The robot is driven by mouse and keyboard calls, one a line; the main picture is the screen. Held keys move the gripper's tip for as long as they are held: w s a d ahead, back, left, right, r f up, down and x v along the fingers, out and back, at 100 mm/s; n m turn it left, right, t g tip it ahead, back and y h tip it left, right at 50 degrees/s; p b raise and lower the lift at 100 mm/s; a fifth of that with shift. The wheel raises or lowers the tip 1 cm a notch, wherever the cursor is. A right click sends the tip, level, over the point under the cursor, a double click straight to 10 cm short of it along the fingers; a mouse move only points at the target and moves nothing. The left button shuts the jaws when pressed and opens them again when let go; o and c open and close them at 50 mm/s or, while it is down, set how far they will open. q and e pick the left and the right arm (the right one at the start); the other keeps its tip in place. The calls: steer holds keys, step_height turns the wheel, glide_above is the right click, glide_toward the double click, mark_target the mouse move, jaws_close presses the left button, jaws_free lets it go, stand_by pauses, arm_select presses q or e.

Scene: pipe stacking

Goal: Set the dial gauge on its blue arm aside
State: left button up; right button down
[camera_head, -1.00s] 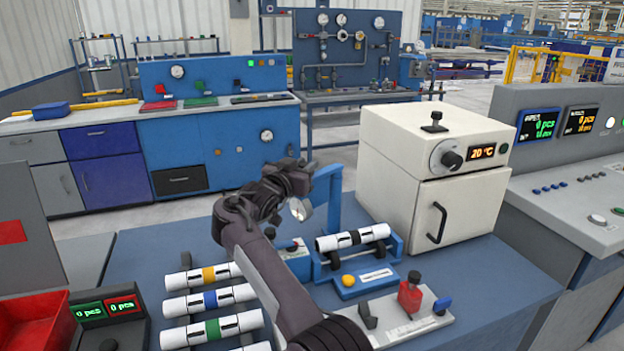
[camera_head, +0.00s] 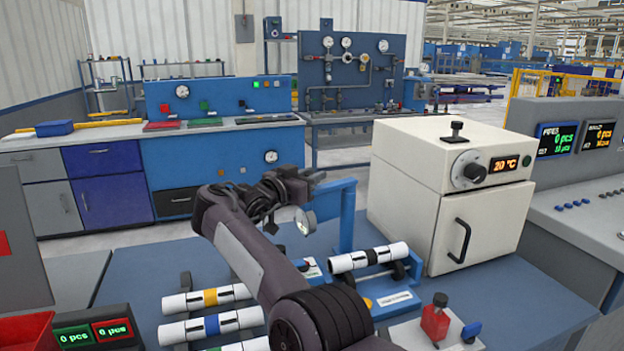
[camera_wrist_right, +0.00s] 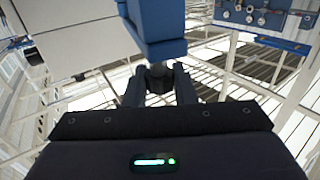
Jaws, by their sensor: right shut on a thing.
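The dial gauge (camera_head: 305,222) is a small round pale dial hanging from the free end of its blue arm (camera_head: 347,215). The blue arm stands upright behind the pipe holder and bends left at the top. My right gripper (camera_head: 310,179) is shut on the blue arm near the gauge, at the top bar. In the right wrist view, the fingers (camera_wrist_right: 160,84) reach to a large blue part (camera_wrist_right: 160,25); the contact is partly hidden. A white pipe with dark bands (camera_head: 369,257) lies in the blue holder, in front of and below the arm. My left gripper is out of view.
A cream oven (camera_head: 450,195) stands close right of the blue arm. Banded white pipes (camera_head: 205,298) lie on a rack at left. Blue table (camera_head: 125,290) is bare at left.

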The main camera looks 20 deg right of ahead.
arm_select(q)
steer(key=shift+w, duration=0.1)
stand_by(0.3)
arm_select(e)
steer(key=c, duration=1.2)
jaws_free()
steer(key=shift+d, duration=0.15)
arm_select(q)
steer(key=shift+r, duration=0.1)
